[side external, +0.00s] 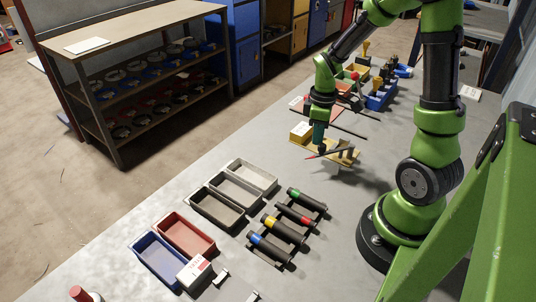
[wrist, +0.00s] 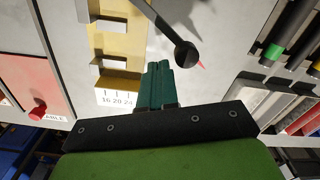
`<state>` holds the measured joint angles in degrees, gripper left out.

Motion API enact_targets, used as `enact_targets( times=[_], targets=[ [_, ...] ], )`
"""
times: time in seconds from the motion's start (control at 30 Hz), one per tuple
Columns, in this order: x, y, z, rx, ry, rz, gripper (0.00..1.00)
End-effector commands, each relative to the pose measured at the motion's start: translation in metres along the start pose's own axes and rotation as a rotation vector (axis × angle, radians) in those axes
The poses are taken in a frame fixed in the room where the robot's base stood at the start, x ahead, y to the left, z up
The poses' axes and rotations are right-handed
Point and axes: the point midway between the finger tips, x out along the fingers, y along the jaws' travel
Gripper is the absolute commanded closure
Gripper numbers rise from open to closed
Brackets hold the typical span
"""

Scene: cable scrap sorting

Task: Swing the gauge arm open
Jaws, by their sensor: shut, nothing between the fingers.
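The gauge is a brass-coloured plate with upright notched blocks (wrist: 118,48) and a white scale marked 16 20 24 (wrist: 117,99). In the side view its plate (side external: 341,156) lies on the bench under my gripper. The gauge arm (wrist: 165,27) is a thin dark bar ending in a round black knob (wrist: 186,53) with a red tip. In the side view its red pointer (side external: 316,156) sticks out left of the plate. My gripper (wrist: 157,70) has its teal fingers shut and empty, just beside the knob; contact cannot be told. It also shows in the side view (side external: 319,147).
Grey trays (side external: 237,188), a red tray (side external: 186,234) and a blue tray (side external: 158,260) stand on the near bench. Several black cable pieces with coloured bands (side external: 284,229) lie on racks beside them. More bins (side external: 380,95) stand beyond the gauge. Bare bench lies between gauge and trays.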

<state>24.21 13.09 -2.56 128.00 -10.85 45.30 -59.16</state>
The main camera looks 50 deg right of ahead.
Motion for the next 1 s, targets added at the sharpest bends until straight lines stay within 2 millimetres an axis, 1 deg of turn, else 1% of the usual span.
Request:
enact_targets(
  times=[0.17, 0.5, 0.6, 0.73, 1.0],
  targets=[
    [-0.005, 0.003, -0.001, -0.001, 0.001, 0.002, 1.00],
    [-0.045, 0.003, -0.002, -0.001, 0.003, 0.004, 1.00],
    [-0.054, 0.003, -0.002, 0.000, 0.003, 0.003, 1.00],
    [-0.060, 0.003, -0.001, -0.001, 0.001, 0.001, 1.00],
    [-0.060, 0.003, -0.001, 0.003, 0.000, 0.000, 1.00]
  ],
)
